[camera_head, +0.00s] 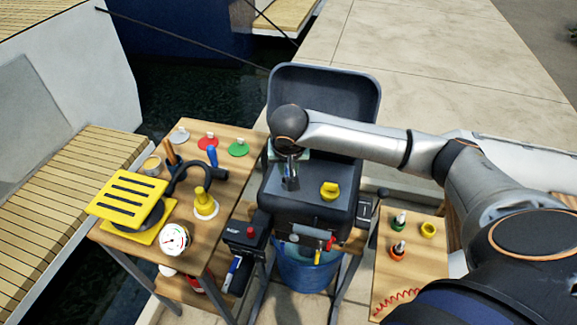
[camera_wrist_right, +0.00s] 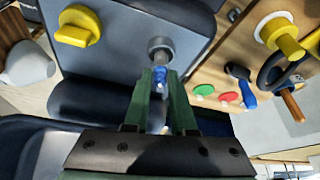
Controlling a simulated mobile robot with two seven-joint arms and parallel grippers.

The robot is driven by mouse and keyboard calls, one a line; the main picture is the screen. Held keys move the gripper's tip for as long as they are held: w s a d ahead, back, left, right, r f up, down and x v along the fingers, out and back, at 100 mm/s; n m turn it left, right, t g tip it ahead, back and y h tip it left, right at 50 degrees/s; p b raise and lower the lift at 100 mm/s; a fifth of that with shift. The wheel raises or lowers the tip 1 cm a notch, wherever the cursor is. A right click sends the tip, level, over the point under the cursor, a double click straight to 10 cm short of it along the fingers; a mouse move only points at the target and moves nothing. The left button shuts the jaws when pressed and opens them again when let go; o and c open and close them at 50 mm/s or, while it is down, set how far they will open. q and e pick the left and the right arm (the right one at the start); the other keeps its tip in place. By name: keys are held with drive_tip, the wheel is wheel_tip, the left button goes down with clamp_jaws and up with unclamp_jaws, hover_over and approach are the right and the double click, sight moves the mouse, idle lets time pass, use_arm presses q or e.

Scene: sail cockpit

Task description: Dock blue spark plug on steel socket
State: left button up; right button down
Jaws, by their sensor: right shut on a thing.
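My right gripper (camera_head: 290,178) is over the dark engine block, its fingers pointing down. In the right wrist view its green-sided fingers (camera_wrist_right: 161,84) are shut on the blue spark plug (camera_wrist_right: 160,74), of which a blue part shows between the fingertips. The steel socket (camera_wrist_right: 160,48), a grey round fitting on the block, lies straight beyond the plug. The plug's far end is close to the socket; I cannot tell whether they touch. In the head view the gripper hides the plug and most of the socket. My left gripper is not in view.
A yellow cap (camera_head: 330,190) stands on the block beside the gripper. The raised dark cowl (camera_head: 325,88) is behind. The left wooden table (camera_head: 150,208) holds a yellow press, gauge and tools. The right board (camera_head: 405,270) has small coloured fittings.

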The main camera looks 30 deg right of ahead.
drive_tip(key=shift+f, duration=0.55)
drive_tip(key=c, duration=1)
unclamp_jaws()
drive_tip(key=v, duration=1.1)
